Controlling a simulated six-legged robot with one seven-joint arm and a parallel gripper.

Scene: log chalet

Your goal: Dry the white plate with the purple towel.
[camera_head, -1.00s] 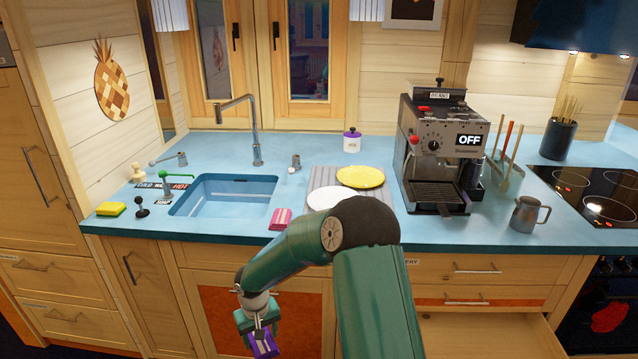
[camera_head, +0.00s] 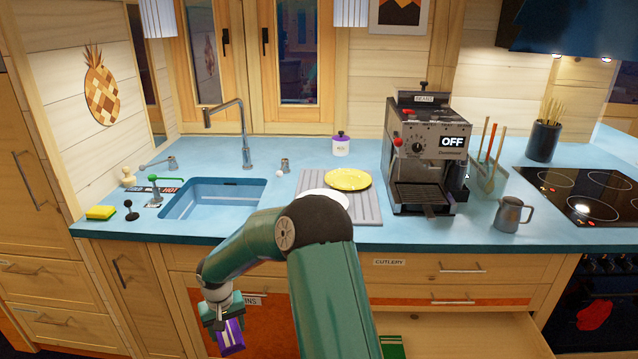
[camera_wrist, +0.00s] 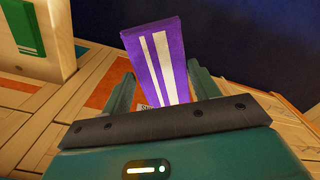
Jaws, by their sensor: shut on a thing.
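The purple towel (camera_head: 231,338) with white stripes is held in my gripper (camera_head: 222,318), in front of the lower cabinets and below the counter edge. In the wrist view, the towel (camera_wrist: 158,62) stands up between the two fingers of my gripper (camera_wrist: 158,90), which is shut on it. The white plate (camera_head: 322,194) lies on the grey ribbed drying mat (camera_head: 368,212) on the counter. My arm hides most of its near side. The towel and the plate are well apart.
A yellow plate (camera_head: 348,179) lies behind the white one. The sink (camera_head: 213,200) is left of the mat, the coffee machine (camera_head: 425,155) right of it. An open drawer (camera_head: 455,335) at the lower right holds a green striped cloth (camera_head: 391,347).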

